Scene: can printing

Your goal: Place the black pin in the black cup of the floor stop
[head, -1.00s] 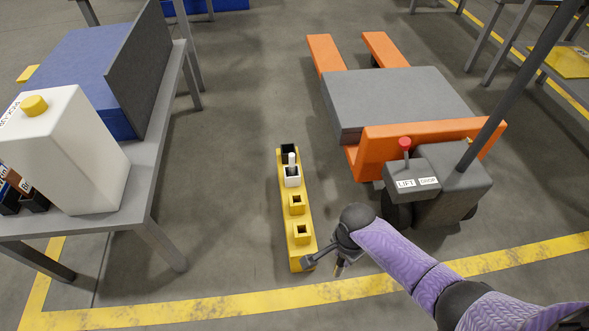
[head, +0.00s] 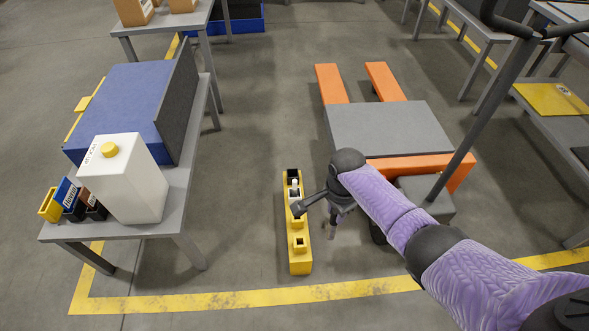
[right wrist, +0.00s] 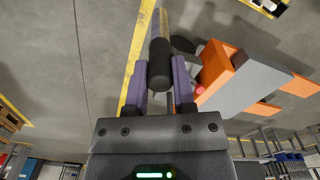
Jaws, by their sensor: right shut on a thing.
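The floor stop (head: 299,262) is a long yellow bar on the floor with a row of square cups. Its black cup (head: 293,173) is at the far end. A white pin (head: 295,183) stands in the white cup beside it. My right gripper (head: 335,222) hangs to the right of the floor stop, mostly hidden by my wrist in the head view. In the right wrist view its two purple fingers are shut on the black pin (right wrist: 160,62), a dark cylinder pointing away from the palm. The pin is apart from the black cup. My left gripper is not in view.
An orange pallet jack (head: 430,165) with a grey load stands right of the floor stop, close to my right arm. A grey table (head: 190,215) with a white jug (head: 125,185) stands at left. The floor left of the stop is clear.

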